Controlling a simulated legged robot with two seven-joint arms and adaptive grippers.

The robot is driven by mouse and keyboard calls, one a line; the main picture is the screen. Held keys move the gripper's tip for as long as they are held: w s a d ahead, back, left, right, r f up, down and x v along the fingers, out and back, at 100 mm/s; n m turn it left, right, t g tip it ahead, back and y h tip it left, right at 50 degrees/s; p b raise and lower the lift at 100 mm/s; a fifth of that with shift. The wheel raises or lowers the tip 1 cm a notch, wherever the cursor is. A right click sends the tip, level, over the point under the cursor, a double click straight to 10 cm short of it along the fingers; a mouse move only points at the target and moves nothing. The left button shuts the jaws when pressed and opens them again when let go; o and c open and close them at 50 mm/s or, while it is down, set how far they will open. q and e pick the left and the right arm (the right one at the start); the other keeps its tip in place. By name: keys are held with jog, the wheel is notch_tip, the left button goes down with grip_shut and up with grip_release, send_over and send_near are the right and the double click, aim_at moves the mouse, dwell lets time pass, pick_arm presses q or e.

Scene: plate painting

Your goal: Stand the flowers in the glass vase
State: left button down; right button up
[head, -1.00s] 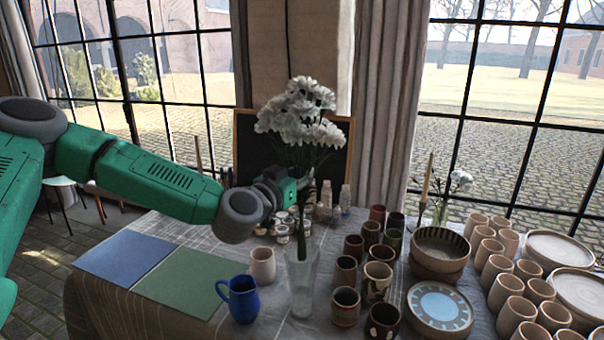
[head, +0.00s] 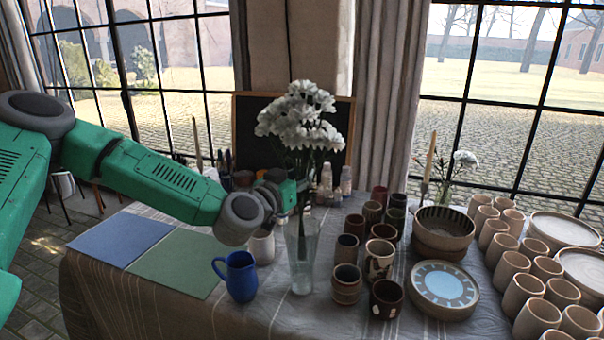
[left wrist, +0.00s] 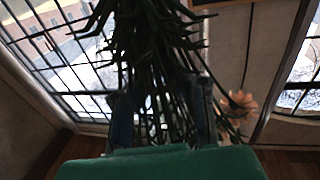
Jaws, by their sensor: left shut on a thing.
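The bunch of white flowers (head: 300,118) stands upright above the table in the head view. My left gripper (head: 298,190) is shut on its stems, just above the rim of the glass vase. The clear glass vase (head: 302,262) stands on the table, and the lower stems show inside its upper part. In the left wrist view the dark green stems and leaves (left wrist: 155,50) run between the fingers of my left gripper (left wrist: 160,115). The vase cannot be made out in that view. My right gripper is not in view.
A blue jug (head: 241,277) stands close left of the vase, with a pale cup (head: 262,248) behind it. Several cups, including a dark one (head: 386,299), crowd the right side. A green mat (head: 180,262) lies at left.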

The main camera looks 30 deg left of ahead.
aim_at(301, 201)
pick_arm(q)
jog(key=shift+f+b, duration=2.15)
jog(key=shift+f, duration=1.15)
jog(key=c, duration=1.4)
grip_release()
jog(key=shift+s, duration=0.15)
jog(key=s, duration=0.7)
jog(key=shift+s, duration=0.3)
jog(key=shift+d+f, duration=0.1)
jog(key=shift+s, duration=0.1)
